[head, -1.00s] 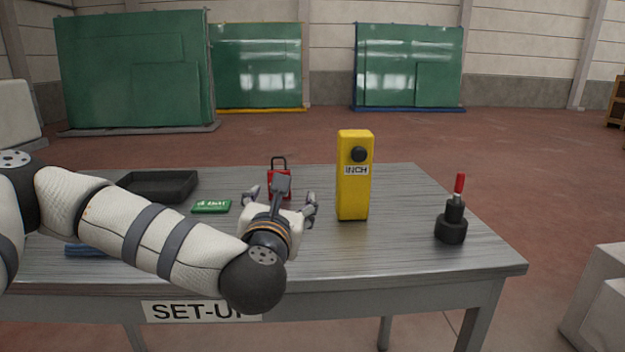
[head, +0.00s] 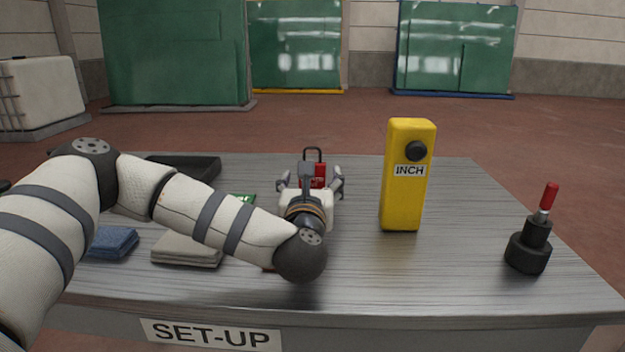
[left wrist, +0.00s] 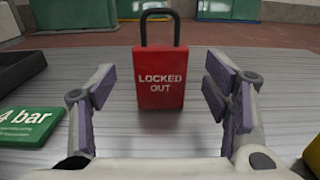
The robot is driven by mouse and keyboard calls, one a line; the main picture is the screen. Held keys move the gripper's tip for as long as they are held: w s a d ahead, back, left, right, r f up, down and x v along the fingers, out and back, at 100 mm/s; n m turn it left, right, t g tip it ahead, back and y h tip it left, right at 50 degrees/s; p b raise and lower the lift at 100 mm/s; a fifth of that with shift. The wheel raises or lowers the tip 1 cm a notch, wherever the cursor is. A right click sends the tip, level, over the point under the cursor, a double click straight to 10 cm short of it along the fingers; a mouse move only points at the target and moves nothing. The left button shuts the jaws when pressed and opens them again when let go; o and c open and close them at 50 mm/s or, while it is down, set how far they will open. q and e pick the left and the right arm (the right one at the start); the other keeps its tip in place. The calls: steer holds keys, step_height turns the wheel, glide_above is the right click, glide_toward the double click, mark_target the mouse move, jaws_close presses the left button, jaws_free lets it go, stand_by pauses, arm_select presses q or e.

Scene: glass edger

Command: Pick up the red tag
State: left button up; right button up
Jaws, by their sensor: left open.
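The red tag (left wrist: 160,78) stands upright on the table, reads "LOCKED OUT" and has a dark shackle on top. In the head view the red tag (head: 319,172) shows just beyond my left gripper, partly hidden by it. My left gripper (head: 310,183) is open and low over the table. In the left wrist view the fingers of my left gripper (left wrist: 160,95) are spread to either side, with the tag ahead between them. A gap seems to remain between fingers and tag. My right gripper is out of view.
On the table (head: 350,275) a yellow "INCH" box (head: 407,180) stands to the right, then a black tool with a red handle (head: 530,240). A green "4 bar" card (left wrist: 28,125), a black tray (head: 190,167), a blue cloth (head: 112,242) and a beige cloth (head: 187,249) lie left.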

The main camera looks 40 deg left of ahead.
arm_select(q)
steer(key=x, duration=0.4)
steer(key=c, duration=1.2)
steer(key=shift+c, duration=0.2)
